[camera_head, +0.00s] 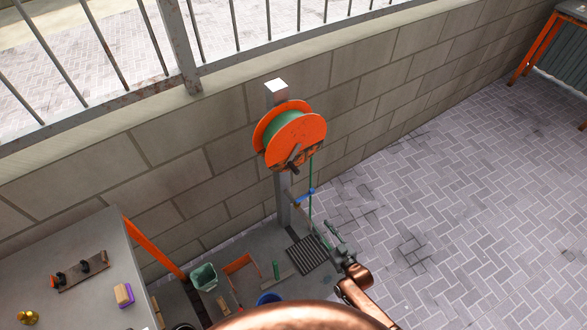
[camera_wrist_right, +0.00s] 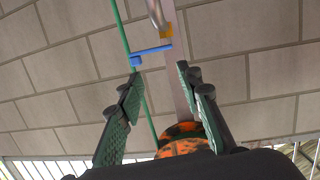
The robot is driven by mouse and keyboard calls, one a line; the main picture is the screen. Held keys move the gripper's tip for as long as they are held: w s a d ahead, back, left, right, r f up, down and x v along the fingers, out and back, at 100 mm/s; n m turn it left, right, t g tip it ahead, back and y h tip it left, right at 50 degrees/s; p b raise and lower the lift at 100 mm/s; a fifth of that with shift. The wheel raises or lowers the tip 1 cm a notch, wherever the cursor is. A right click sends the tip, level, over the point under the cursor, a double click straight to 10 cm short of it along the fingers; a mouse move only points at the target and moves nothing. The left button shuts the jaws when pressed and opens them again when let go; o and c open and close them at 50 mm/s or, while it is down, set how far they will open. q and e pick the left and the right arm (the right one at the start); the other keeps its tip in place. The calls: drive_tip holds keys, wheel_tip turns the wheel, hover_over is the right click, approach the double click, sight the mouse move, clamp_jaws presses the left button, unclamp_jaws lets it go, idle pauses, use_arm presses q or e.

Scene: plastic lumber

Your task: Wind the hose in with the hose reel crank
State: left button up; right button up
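The orange hose reel (camera_head: 311,128) with green hose (camera_head: 283,118) wound on it is mounted on a grey post (camera_head: 283,200) by the wall. Its crank (camera_head: 294,157), with a dark grip, is on the front face. Hose hangs down from the reel's right side. My right gripper (camera_head: 325,230) is below the reel and right of the post, with its fingers apart. In the right wrist view the gripper (camera_wrist_right: 158,75) is open with nothing gripped; the reel (camera_wrist_right: 182,140) shows partly at the bottom and the hose passes behind the fingers. My left gripper is not in view.
A blue-handled tap (camera_head: 306,195) sticks out from the post below the reel. A dark grate (camera_head: 307,254), a green pot (camera_head: 203,277) and an orange frame lie below. A grey table (camera_head: 95,250) stands left. Paving on the right is clear.

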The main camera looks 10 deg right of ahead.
drive_tip(key=w+a+r+t+y, duration=0.1)
drive_tip(key=w+a+r+t, duration=0.15)
drive_tip(key=r, duration=0.55)
drive_tip(key=w+a+r+t+y, duration=0.1)
drive_tip(key=w+a+r+y, duration=0.15)
drive_tip(key=r, duration=0.45)
drive_tip(key=t, duration=0.2)
approach(290, 162)
drive_tip(key=shift+n, duration=0.3)
drive_tip(key=b+x, duration=0.1)
drive_tip(key=x, duration=0.5)
drive_tip(key=shift+w+a+f, duration=0.1)
drive_tip(key=shift+w, duration=0.15)
drive_tip(key=shift+w+a+r, duration=0.2)
drive_tip(key=shift+w, duration=0.25)
drive_tip(key=shift+c, duration=0.7)
clamp_jaws()
drive_tip(key=shift+r, duration=0.1)
